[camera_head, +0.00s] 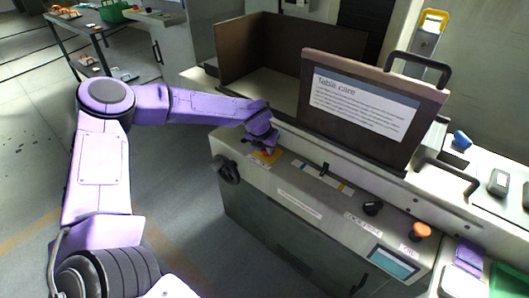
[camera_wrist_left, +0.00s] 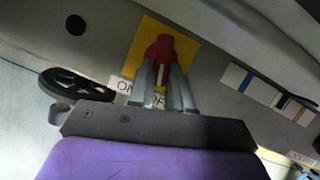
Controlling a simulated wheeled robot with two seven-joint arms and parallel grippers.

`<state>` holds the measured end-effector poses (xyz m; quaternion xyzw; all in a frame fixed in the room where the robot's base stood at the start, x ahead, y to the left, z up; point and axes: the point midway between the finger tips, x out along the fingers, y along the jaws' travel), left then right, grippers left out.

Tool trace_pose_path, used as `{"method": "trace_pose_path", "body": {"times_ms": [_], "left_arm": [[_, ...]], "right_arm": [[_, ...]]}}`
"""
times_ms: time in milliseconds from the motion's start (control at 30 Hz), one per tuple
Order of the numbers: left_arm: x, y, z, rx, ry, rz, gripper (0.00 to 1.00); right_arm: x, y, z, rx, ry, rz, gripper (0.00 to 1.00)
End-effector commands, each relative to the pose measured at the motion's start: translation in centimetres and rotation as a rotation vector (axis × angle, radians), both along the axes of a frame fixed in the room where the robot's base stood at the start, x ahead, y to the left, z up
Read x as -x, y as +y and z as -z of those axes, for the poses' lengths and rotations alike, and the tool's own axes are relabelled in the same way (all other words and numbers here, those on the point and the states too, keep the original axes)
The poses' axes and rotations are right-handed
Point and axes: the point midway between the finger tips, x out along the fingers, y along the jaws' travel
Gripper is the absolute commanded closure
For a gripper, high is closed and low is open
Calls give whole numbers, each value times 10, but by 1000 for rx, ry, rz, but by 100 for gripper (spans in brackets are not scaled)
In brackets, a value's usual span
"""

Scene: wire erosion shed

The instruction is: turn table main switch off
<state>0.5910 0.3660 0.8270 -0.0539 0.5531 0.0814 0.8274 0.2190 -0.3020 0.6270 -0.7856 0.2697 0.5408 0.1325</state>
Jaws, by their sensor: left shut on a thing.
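The table main switch is a red rotary knob (camera_wrist_left: 160,49) on a yellow plate (camera_wrist_left: 187,50), with an ON label (camera_wrist_left: 124,86) beside it in the left wrist view. The OFF label is partly covered by my fingers. My left gripper (camera_wrist_left: 161,80) is shut on the red knob, its grey fingers on either side of it. In the head view my left gripper (camera_head: 266,148) reaches the left end of the sloping control panel, and the yellow plate (camera_head: 268,157) shows just beneath it. My right gripper is not in view.
A black handwheel (camera_head: 228,170) sticks out at the panel's left end. A black knob (camera_head: 373,208), an orange button (camera_head: 420,230) and a small screen (camera_head: 393,263) are farther right. A "Table care" sign (camera_head: 363,103) stands behind the panel.

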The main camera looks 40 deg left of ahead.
Motion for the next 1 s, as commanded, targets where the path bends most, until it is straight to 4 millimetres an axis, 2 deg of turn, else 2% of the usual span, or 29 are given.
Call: {"method": "trace_pose_path", "body": {"times_ms": [33,400,700,1000], "left_arm": [[-3,0,2,-3,-10,-42,100],[-5,-6,1,-1,-8,-345,100],[-6,-8,-1,0,-7,-484,100],[-7,-9,-3,1,-7,-528,100]], "right_arm": [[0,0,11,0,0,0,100],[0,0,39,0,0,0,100],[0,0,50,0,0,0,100],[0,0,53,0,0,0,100]]}}
